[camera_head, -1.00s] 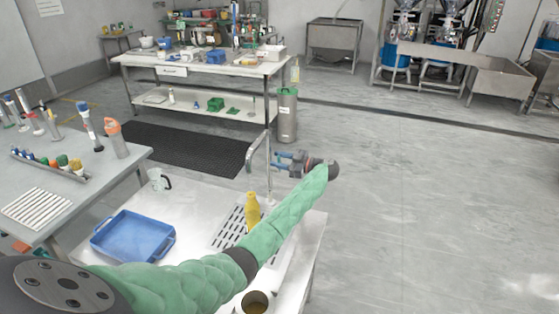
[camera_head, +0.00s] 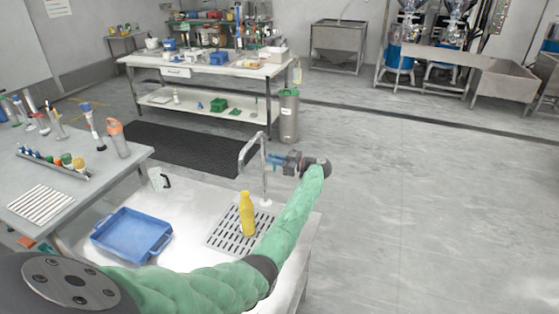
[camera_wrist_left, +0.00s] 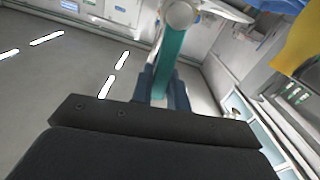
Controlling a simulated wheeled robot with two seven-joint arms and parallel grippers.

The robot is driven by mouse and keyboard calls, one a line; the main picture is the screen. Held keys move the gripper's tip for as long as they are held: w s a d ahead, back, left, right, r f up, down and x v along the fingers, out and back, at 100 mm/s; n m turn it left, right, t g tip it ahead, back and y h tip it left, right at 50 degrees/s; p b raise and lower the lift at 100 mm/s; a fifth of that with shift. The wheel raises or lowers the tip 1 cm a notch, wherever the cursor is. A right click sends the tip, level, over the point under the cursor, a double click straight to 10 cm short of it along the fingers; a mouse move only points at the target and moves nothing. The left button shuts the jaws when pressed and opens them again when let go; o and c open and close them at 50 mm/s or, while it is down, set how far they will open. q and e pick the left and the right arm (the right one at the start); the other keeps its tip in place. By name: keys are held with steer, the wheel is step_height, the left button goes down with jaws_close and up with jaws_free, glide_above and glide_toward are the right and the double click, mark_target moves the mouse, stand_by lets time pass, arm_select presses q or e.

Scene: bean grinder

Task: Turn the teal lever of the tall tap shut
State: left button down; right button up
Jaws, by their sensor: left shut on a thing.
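The tall tap (camera_head: 264,180) is a thin metal pipe with a bent spout, standing at the back of the pale sink table by the drain grid. Its teal lever (camera_wrist_left: 174,48) shows in the left wrist view, running from the round metal pipe (camera_wrist_left: 180,13) down between my blue fingers. My left gripper (camera_head: 273,158) is at the tap's right side, level with the upper pipe. In the left wrist view my left gripper (camera_wrist_left: 163,88) is shut on the lever. In the head view the lever is too small to make out. My right gripper is not in view.
A yellow bottle (camera_head: 247,216) stands on the drain grid (camera_head: 222,238), close to my arm. A blue tray (camera_head: 132,236) and a white mug (camera_head: 158,179) are to the left. A grey side table (camera_head: 75,215) holds tools. The floor to the right is clear.

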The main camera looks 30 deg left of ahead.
arm_select(q)
steer(key=shift+w+a+r+m+p, duration=0.1)
steer(key=shift+w+m+p, duration=0.3)
steer(key=shift+m, duration=0.3)
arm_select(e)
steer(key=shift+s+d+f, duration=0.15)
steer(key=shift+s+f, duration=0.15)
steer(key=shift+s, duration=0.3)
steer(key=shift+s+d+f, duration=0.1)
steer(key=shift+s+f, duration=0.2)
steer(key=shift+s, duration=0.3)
arm_select(q)
steer(key=c, duration=1.4)
jaws_free()
steer(key=shift+o, duration=0.2)
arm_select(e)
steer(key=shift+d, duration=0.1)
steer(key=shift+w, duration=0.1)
arm_select(q)
steer(key=b+v, duration=0.3)
steer(key=v, duration=0.5)
steer(key=shift+b, duration=0.35)
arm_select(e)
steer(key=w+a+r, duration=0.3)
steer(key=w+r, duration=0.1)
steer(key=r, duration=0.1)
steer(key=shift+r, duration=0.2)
